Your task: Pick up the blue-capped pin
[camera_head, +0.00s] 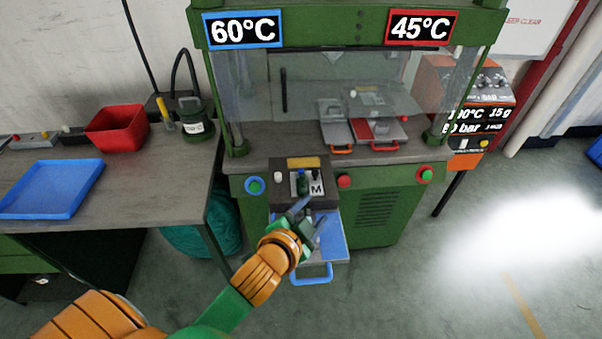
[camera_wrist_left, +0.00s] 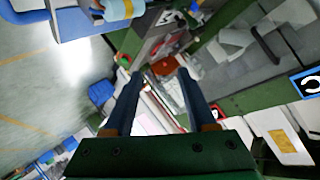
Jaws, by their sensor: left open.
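My left gripper (camera_head: 309,212) is open in the head view, in front of the green press and over a blue plate with a blue handle (camera_head: 312,277). Its two dark blue fingers also show in the left wrist view (camera_wrist_left: 157,78), spread apart with no object clearly held between them. A dark control box (camera_head: 290,200) with a metallic piece and an "M" label is just beyond the fingertips. My right gripper is not in view.
The green press (camera_head: 385,215) has a clear guard and two orange- and red-handled plates (camera_head: 340,132) inside. On the left bench are a blue tray (camera_head: 50,190), a red bin (camera_head: 117,128) and a green canister (camera_head: 195,122). Floor at right is open.

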